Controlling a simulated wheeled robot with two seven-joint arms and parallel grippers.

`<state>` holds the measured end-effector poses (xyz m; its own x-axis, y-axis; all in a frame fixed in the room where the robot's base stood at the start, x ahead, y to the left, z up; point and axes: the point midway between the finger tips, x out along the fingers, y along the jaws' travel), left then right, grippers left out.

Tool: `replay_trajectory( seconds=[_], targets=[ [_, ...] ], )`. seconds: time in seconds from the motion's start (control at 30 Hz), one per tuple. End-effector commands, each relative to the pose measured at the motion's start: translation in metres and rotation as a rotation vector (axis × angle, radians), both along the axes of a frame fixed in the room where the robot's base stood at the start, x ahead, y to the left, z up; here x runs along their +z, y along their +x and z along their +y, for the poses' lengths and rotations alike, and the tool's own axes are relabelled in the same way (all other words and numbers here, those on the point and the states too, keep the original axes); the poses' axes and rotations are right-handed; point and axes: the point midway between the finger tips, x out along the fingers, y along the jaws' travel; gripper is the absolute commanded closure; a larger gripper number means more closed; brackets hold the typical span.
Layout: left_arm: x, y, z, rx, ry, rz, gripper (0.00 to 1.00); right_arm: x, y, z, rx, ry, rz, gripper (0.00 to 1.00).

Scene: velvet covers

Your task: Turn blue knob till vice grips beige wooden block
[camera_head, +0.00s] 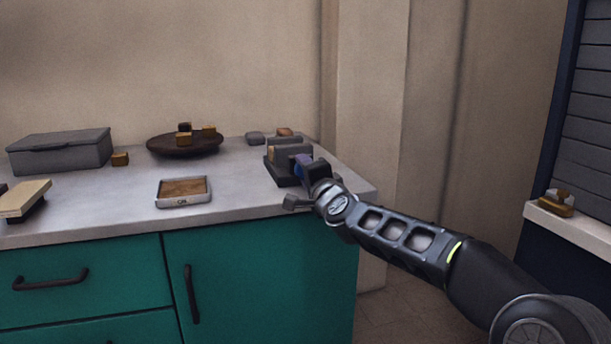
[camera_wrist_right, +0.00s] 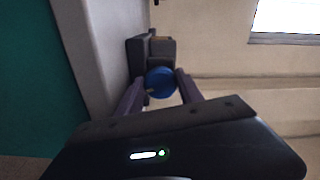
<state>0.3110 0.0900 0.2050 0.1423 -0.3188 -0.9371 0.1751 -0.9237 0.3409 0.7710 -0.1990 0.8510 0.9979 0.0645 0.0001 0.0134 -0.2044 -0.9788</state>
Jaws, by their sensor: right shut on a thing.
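The grey vice (camera_head: 281,172) stands near the right end of the counter, with its blue knob (camera_head: 303,163) on the side facing my right arm. My right gripper (camera_head: 309,167) is at the knob. In the right wrist view the blue knob (camera_wrist_right: 160,82) sits between the two fingers of my right gripper (camera_wrist_right: 160,88), which is shut on it. The vice body (camera_wrist_right: 140,58) shows behind the knob. A small brownish patch (camera_wrist_right: 160,38) shows at the vice, perhaps the wooden block; whether the jaws touch it I cannot tell. My left gripper is out of view.
A grey lidded box (camera_head: 60,152), a dark round dish (camera_head: 165,148) with small blocks and a shallow tray (camera_head: 183,204) stand on the counter (camera_head: 110,205). A beige-topped item (camera_head: 24,198) lies at the left. A wall rises behind the vice.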

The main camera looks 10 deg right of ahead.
Motion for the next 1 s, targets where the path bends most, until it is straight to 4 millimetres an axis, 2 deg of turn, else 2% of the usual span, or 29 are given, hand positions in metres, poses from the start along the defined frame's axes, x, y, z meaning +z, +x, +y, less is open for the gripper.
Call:
replay_trajectory(
  seconds=[0.43,0.47,0.7,1.0],
  targets=[
    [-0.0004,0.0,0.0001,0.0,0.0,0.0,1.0,-0.0009,0.0001,-0.0005,0.0,0.014,0.003,0.97],
    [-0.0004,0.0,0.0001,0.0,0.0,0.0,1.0,-0.0009,0.0001,-0.0005,0.0,0.014,0.003,0.55],
    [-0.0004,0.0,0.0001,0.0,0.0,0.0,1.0,-0.0005,0.0001,-0.0003,0.0,0.013,0.002,0.36],
    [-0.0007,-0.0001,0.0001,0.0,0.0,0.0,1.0,-0.0012,0.0001,-0.0002,0.0,0.012,0.003,0.35]
  ],
)
